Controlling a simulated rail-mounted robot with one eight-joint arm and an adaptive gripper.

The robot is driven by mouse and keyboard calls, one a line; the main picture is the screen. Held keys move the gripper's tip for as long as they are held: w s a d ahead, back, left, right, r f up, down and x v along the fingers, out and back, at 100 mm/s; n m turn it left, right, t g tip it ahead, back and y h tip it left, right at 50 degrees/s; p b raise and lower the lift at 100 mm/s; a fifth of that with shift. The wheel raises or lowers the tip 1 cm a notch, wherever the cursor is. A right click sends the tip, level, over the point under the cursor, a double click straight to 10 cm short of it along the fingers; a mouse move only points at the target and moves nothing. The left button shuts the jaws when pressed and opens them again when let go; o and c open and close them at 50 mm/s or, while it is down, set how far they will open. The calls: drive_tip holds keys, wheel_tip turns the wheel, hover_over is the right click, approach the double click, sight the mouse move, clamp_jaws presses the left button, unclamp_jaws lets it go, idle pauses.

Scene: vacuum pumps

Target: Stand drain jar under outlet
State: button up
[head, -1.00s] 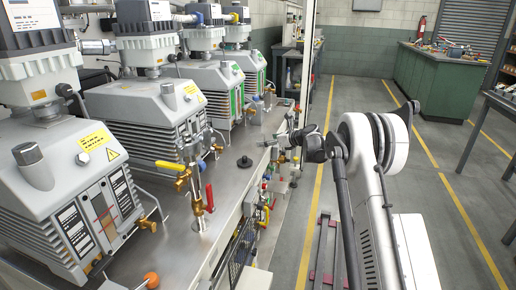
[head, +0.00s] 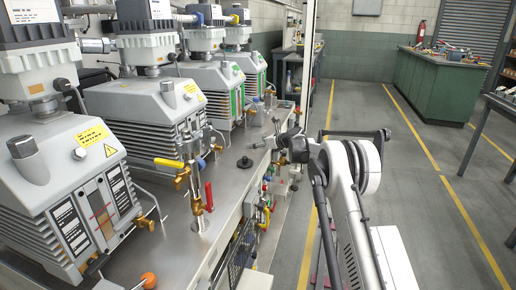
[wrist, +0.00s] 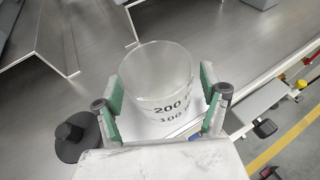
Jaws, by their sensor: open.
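The drain jar (wrist: 158,72) is a clear glass beaker marked 200 and 100 in the wrist view. It stands on the metal bench between the two green-padded fingers of my gripper (wrist: 163,92). The fingers are open on either side of it; I cannot tell if they touch it. In the head view my gripper (head: 280,141) is over the bench's right edge, and I cannot make out the jar there. Brass valves with a yellow handle (head: 169,163) and a red handle (head: 209,195) are by the pumps. I cannot tell which part is the outlet.
Several grey pumps (head: 150,112) line the left of the steel bench (head: 232,185). A black knobbed piece (head: 245,162) is on the bench and shows left of my gripper in the wrist view (wrist: 74,139). Pipes and valves crowd the bench's front side. The aisle floor is clear.

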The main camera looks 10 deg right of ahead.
drive_tip(key=c, duration=1.4)
drive_tip(key=shift+r, duration=0.5)
wheel_tip(320, 180, up, 4)
drive_tip(key=shift+f+p, duration=0.15)
drive_tip(key=shift+p, duration=0.75)
drive_tip(key=s+a+r+p, duration=0.2)
drive_tip(key=s+a+r, duration=0.4)
drive_tip(key=a, duration=0.4)
drive_tip(key=shift+r, duration=0.15)
drive_tip(key=shift+s+p, duration=0.1)
drive_tip(key=shift+p, duration=0.2)
